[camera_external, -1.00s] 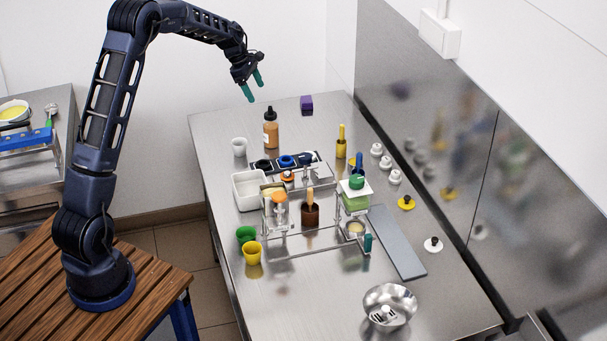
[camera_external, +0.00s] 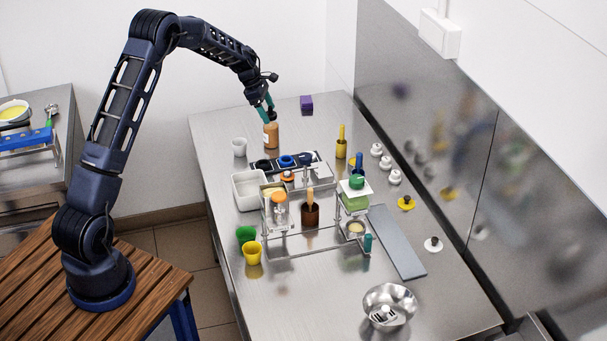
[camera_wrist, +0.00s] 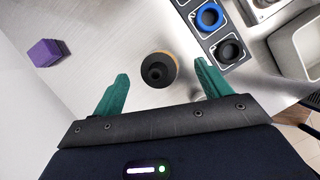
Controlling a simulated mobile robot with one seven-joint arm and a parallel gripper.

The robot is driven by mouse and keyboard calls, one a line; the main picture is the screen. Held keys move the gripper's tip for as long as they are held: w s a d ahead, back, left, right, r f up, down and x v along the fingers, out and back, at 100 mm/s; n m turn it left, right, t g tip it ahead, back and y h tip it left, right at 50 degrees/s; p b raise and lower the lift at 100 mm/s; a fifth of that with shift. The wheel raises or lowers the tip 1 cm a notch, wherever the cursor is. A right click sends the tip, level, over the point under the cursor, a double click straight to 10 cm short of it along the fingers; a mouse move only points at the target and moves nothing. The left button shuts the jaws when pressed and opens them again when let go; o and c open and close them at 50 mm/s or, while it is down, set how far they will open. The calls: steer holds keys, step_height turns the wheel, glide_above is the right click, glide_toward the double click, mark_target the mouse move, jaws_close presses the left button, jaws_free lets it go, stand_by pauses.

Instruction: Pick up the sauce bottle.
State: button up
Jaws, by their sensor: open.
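The sauce bottle (camera_external: 271,136) has an orange-brown body with a pale label and a black top. It stands upright at the far left part of the steel table. In the wrist view the bottle (camera_wrist: 158,70) is seen from above, its dark cap centred between the fingers and slightly ahead of them. My gripper (camera_external: 267,105) has green fingers and is at the bottle's top, pointing down. In the wrist view my gripper (camera_wrist: 160,85) is open, with a gap on both sides of the bottle. The fingers hide part of the cap in the external view.
A purple block (camera_external: 306,103) lies behind the bottle. A white cup (camera_external: 239,147) stands left of it. A dark holder with blue and black rings (camera_external: 286,161) is just in front. A white tub (camera_external: 249,190) and a wire rack with containers stand nearer.

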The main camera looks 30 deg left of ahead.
mark_target(269, 128)
steer(key=x, duration=0.4)
steer(key=shift+w+f, duration=0.15)
steer(key=shift+f, duration=0.15)
steer(key=c, duration=1.6)
